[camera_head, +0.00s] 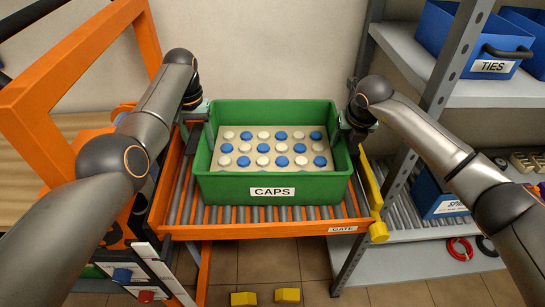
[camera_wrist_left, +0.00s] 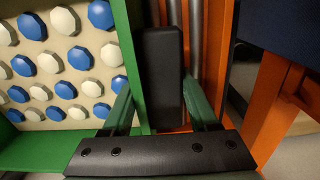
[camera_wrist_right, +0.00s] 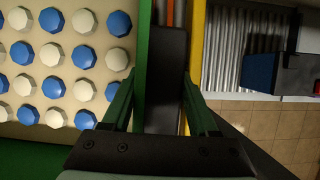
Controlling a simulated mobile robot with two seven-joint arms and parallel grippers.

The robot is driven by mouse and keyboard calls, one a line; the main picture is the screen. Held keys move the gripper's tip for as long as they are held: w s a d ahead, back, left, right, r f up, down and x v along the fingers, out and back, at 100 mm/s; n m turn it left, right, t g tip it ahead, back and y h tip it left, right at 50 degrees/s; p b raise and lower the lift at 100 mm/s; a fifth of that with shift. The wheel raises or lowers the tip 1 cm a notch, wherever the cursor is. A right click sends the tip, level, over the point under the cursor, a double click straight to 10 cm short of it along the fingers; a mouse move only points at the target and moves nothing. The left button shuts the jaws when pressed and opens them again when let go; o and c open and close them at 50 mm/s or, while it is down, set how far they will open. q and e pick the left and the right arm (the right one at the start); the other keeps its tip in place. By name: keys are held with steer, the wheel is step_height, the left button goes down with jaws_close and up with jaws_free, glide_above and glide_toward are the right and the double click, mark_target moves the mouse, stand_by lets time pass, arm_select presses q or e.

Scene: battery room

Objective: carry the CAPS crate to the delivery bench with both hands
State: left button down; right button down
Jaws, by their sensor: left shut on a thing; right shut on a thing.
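The green CAPS crate (camera_head: 271,188) sits on the roller conveyor (camera_head: 300,214), between my two arms. It holds a tray of blue and white caps (camera_head: 270,148). My left gripper (camera_head: 197,112) is at the crate's left side, shut on its black handle, which shows in the left wrist view (camera_wrist_left: 162,70). My right gripper (camera_head: 350,118) is at the right side, shut on the other black handle, seen in the right wrist view (camera_wrist_right: 167,75). The crate looks level. I cannot tell whether its base touches the rollers. The delivery bench cannot be identified.
An orange frame (camera_head: 38,115) stands at the left. A yellow bar (camera_head: 371,185) runs along the conveyor's right side, above a GATE label (camera_head: 342,229). Grey shelving (camera_head: 455,95) with a blue TIES bin (camera_head: 470,45) stands at the right. Yellow blocks (camera_head: 287,295) are on the floor in front.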

stand_by(0.4)
arm_select(q)
steer(key=shift+w+r, duration=0.1)
steer(key=shift+r, duration=0.2)
arm_select(e)
steer(key=shift+w+r, duration=0.1)
steer(key=shift+r, duration=0.2)
